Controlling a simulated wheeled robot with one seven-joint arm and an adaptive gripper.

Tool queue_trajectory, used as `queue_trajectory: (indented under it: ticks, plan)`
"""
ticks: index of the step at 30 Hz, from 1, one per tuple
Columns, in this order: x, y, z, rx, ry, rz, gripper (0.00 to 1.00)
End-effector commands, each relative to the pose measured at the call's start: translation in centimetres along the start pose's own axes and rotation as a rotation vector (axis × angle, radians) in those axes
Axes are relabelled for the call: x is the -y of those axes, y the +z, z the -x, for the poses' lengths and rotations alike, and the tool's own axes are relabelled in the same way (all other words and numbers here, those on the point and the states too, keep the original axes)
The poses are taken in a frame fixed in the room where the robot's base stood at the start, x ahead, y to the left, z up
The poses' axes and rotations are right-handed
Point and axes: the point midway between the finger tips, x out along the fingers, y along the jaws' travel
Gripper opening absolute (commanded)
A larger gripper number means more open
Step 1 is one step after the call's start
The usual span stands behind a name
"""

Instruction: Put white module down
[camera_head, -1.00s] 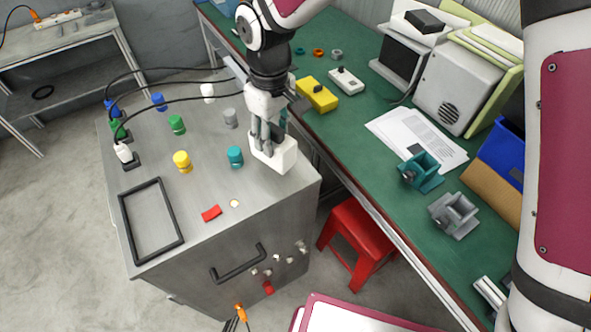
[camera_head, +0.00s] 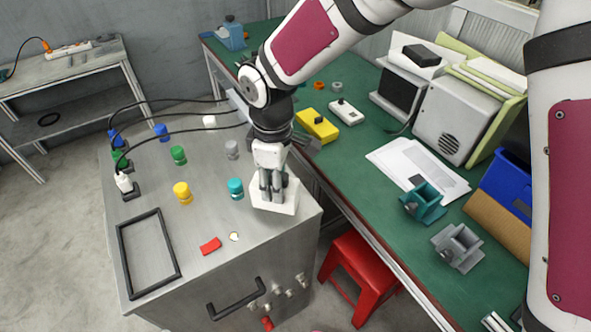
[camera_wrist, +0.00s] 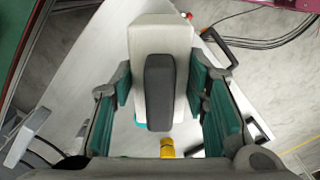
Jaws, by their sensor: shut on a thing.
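The white module (camera_head: 286,204) is a white block with a dark grey grip bar, seen clearly in the wrist view (camera_wrist: 151,45). My gripper (camera_head: 271,195) points down at it, over the right part of the grey metal cabinet's top (camera_head: 205,215). The module is just right of the teal knob (camera_head: 236,188). It is at or very close to the cabinet top; I cannot tell whether its underside touches.
A yellow knob (camera_head: 183,193), a grey knob (camera_head: 232,149) and a black frame (camera_head: 148,253) are on the cabinet top. A red piece (camera_head: 210,245) lies near its front edge. The green workbench (camera_head: 350,150) stands right, with a red stool (camera_head: 360,275) below.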

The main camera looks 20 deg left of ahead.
Motion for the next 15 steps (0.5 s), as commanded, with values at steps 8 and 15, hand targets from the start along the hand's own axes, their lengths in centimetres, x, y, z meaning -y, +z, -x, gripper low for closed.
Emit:
queue_trajectory:
  ticks: [8, 15]
  plan:
    - [-2.6, 2.1, -0.3, -0.002, 0.0, 0.0, 0.08]
    - [-2.5, 2.2, -2.4, 0.0, -0.002, 0.001, 0.08]
